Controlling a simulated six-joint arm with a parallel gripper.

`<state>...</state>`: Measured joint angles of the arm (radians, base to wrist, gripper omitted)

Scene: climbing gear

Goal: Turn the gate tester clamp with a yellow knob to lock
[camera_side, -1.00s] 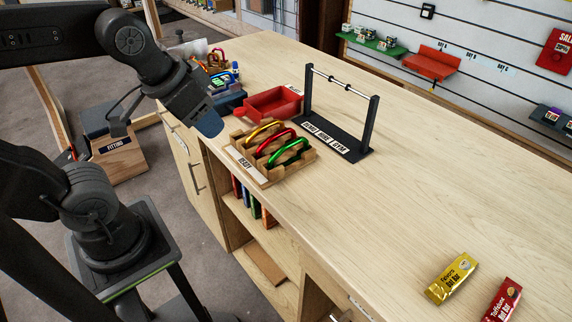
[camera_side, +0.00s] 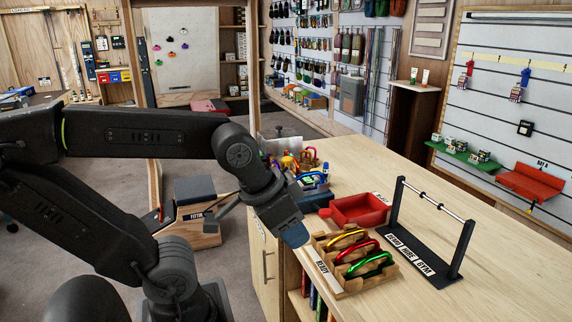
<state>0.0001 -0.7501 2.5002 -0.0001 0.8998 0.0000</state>
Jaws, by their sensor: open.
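My gripper (camera_side: 291,232) hangs at the near left edge of the wooden counter, left of the carabiner rack, its bluish end pointing down. Its jaws are hard to make out at this angle, and nothing shows held in it. Beyond it, at the counter's far left end, is a small cluster of coloured gear (camera_side: 301,160) with a yellow-orange part in it. I cannot tell whether that part is the yellow knob of the gate tester clamp. My wrist partly covers that area. The clamp's jaw and lock position cannot be made out.
A wooden rack (camera_side: 326,277) labelled READY holds yellow, red and green carabiners. A red tray (camera_side: 356,210) lies behind it. A black stand with a crossbar (camera_side: 433,262) stands to the right. A blue device (camera_side: 313,181) sits near the cluster. The counter's right part is clear.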

